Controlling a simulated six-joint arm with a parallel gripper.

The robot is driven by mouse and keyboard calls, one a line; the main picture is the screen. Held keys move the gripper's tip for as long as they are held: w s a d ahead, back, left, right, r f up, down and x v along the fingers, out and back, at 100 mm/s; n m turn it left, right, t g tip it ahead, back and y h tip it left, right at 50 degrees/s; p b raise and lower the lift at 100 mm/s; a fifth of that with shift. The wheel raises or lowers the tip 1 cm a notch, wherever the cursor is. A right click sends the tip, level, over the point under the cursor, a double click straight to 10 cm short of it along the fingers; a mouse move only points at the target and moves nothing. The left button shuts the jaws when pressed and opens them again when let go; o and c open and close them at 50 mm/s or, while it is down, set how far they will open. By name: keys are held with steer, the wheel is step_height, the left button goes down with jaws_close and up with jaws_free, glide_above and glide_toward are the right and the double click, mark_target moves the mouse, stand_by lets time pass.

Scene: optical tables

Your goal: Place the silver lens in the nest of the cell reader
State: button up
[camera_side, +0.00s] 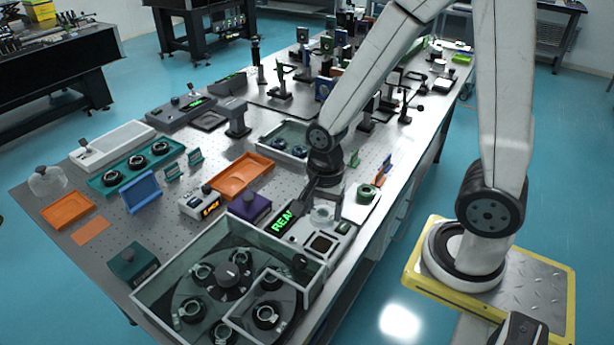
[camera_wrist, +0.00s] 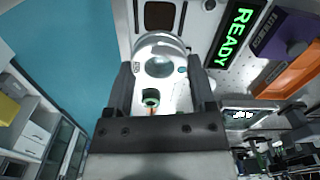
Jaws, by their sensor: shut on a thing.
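My gripper (camera_wrist: 161,72) is shut on the silver lens (camera_wrist: 160,50), a clear disc in a silvery ring, held between its two dark fingers. The reader is a pale box with a green READY display (camera_side: 283,221) and a dark square nest (camera_side: 322,243). In the wrist view the nest (camera_wrist: 159,15) lies beyond the lens at the top, and the READY display (camera_wrist: 235,36) is to its right. The nest looks empty. The lens is apart from the nest.
A glass-walled bin with a carousel (camera_side: 226,283) stands in front of the reader. A purple box (camera_side: 249,207) and an orange tray (camera_side: 241,176) lie to the left. A green ring (camera_side: 367,193) sits on a white plate to the right, near the table edge.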

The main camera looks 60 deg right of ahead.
mark_target(324, 212)
steer(key=shift+f, duration=1.85)
steer(key=shift+f, duration=2)
steer(key=shift+f, duration=0.1)
steer(key=o, duration=1.2)
steer(key=shift+r, duration=6.15)
